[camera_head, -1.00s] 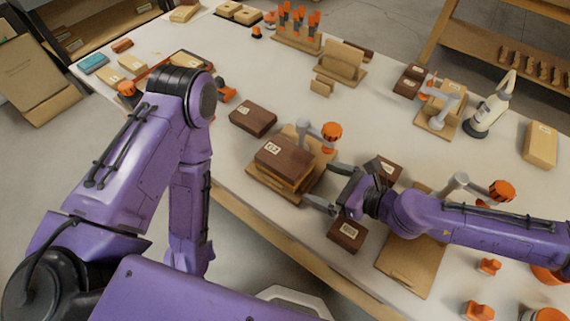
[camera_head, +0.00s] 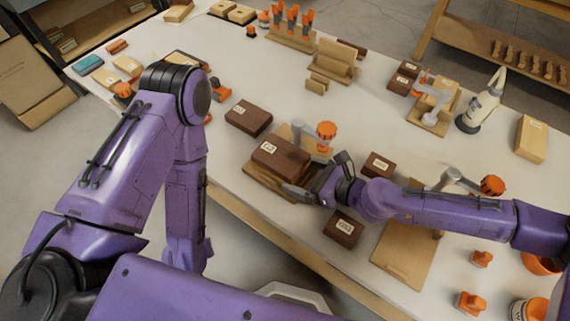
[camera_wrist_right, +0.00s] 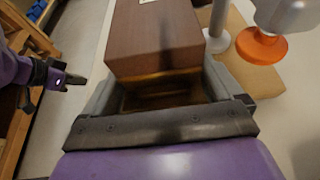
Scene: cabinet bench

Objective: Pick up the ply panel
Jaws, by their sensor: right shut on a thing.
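The ply panel (camera_wrist_right: 168,94) is the light wood piece beneath a dark brown labelled block (camera_head: 280,153). The block rests on top of it and hides most of it. My right gripper (camera_head: 305,183) reaches in from the right at the near edge of the clamp board. In the right wrist view, its fingers lie on either side of the light wood, shut on it, with the brown block (camera_wrist_right: 155,38) above. My left arm hangs at the left; its hand is hidden in the head view. A dark gripper (camera_wrist_right: 55,82) shows small at the left of the wrist view; its opening is unclear.
An orange-knobbed clamp (camera_head: 326,132) stands just behind the stack. Brown blocks (camera_head: 248,117), (camera_head: 343,228) and (camera_head: 378,165) lie around it. A second clamp (camera_head: 490,186) and a light board (camera_head: 405,255) are at the right. The bench front edge is close.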

